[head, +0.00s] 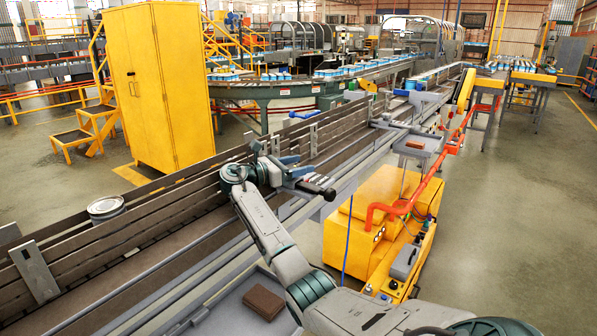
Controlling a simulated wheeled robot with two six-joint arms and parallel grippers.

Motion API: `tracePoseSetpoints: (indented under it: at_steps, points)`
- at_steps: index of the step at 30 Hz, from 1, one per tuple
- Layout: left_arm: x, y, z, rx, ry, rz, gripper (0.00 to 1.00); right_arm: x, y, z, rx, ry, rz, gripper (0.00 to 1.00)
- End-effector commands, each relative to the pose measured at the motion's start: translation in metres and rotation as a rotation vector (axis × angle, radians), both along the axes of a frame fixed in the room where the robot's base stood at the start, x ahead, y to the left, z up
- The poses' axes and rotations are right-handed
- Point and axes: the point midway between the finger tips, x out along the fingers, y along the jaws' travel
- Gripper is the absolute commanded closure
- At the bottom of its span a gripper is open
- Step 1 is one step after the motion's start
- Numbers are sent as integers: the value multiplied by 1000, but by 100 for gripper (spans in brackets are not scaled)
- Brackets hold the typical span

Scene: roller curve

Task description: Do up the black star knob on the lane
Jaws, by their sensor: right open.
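My right gripper (299,178) is over the near rail of the lane (200,212), its arm reaching up from the bottom right. It is open, with grey and blue parts at its jaws. My left gripper is not in view.
A brown block (263,302) lies in a grey tray (226,308) below. A yellow cabinet (160,85) stands behind the lane. A yellow machine with an orange-red pipe (372,235) stands at right; open floor lies beyond it.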

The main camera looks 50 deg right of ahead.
Motion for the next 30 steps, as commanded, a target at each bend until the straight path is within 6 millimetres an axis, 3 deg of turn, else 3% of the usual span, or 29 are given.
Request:
tracePoseSetpoints:
  at_steps: [6,24,30]
  points:
    - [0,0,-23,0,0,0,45,-4,4,28,-4,-5,0,36]
    - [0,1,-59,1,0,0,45,-89,88,38,0,-4,2,36]
    - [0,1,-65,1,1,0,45,-108,107,43,-1,-3,2,36]
